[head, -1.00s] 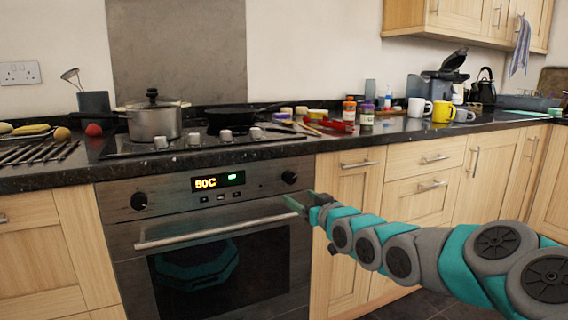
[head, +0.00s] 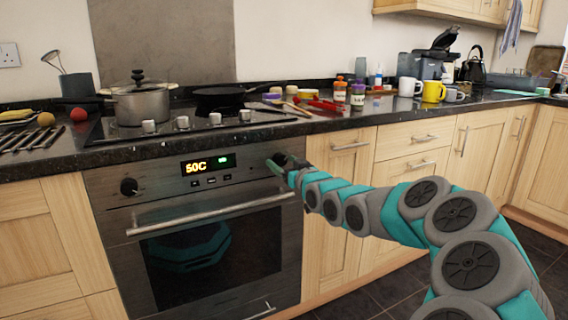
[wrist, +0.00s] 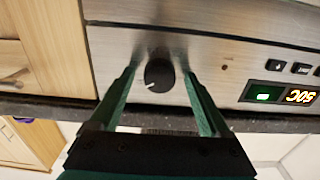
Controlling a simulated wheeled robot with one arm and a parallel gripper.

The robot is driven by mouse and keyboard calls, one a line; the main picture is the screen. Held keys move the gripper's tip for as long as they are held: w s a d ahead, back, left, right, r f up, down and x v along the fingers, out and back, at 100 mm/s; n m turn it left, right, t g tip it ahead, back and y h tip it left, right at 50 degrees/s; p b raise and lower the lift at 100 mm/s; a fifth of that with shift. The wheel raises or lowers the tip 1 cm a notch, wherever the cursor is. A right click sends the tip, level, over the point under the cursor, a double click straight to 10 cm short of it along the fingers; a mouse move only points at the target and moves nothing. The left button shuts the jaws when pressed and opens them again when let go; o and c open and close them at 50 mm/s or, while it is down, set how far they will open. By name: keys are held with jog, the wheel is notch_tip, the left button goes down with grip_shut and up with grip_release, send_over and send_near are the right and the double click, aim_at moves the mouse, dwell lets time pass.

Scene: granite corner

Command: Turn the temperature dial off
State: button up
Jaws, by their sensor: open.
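The oven's right dial (head: 279,160) is a round black knob on the steel control panel, partly behind my gripper in the head view. In the wrist view the dial (wrist: 159,75) sits between my two fingers, with a white mark toward its lower left. My gripper (wrist: 160,72) is open, one teal finger on each side of the dial. I cannot tell whether either finger touches it. In the head view my gripper (head: 277,166) is at the panel's right end. The display (head: 208,164) reads 50C with a green light. A left dial (head: 129,187) is also on the panel.
The oven handle (head: 212,214) sticks out below the panel. The dark countertop (head: 340,122) edge juts out above it. A pot (head: 141,104) and a pan (head: 222,98) stand on the hob. The floor in front of the cabinets is clear.

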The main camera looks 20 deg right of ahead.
grip_shut()
dwell(0.7)
